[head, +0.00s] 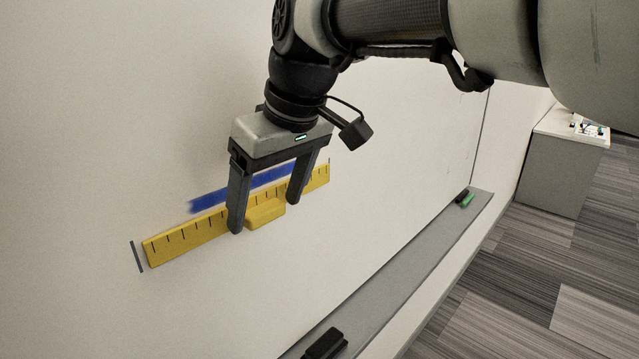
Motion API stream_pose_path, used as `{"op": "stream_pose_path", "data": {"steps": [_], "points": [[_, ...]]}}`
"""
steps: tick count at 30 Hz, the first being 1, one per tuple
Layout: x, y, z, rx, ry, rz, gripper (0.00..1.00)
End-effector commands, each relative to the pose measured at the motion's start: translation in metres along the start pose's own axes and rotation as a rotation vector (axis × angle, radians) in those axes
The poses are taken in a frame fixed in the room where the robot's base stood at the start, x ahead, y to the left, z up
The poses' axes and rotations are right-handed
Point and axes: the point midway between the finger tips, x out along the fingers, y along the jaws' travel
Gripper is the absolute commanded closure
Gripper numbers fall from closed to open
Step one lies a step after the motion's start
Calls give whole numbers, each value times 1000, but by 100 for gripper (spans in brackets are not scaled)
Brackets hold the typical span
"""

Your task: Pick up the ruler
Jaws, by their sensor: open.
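The yellow ruler (187,237) with black tick marks lies flat along the whiteboard in the head view, slanting up to the right. A raised yellow grip block (266,214) sits at its middle. My gripper (266,217) is open, its two dark fingers pointing down over the ruler. One finger is on each side of the grip block, left and right, with gaps between. The fingers hide parts of the ruler. I cannot tell whether the fingertips touch the ruler or the board.
A blue stroke (209,202) runs above the ruler, and a short dark mark (137,256) is at its left end. The grey tray (412,252) below the board holds a black eraser (326,344) and markers (465,198).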

Motion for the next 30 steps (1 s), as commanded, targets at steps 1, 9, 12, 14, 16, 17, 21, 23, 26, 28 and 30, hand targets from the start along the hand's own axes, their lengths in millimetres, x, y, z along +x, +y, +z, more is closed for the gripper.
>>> {"op": "stream_pose_path", "data": {"steps": [1, 9, 12, 14, 16, 17, 21, 23, 26, 28, 30], "points": [[4, 0, 0, 0, 0, 0, 23], [5, 0, 0, 0, 1, 0, 27], [5, 0, 0, 0, 1, 0, 44], [5, 0, 0, 0, 1, 0, 54], [5, 0, 0, 0, 1, 0, 66], [5, 0, 0, 0, 1, 0, 69], [4, 0, 0, 0, 2, 0, 69], [4, 0, 0, 0, 2, 0, 69], [2, 0, 0, 0, 3, 1, 69], [-2, 1, 0, 1, 4, 2, 69], [-8, 1, -1, 1, 4, 2, 69]]}}
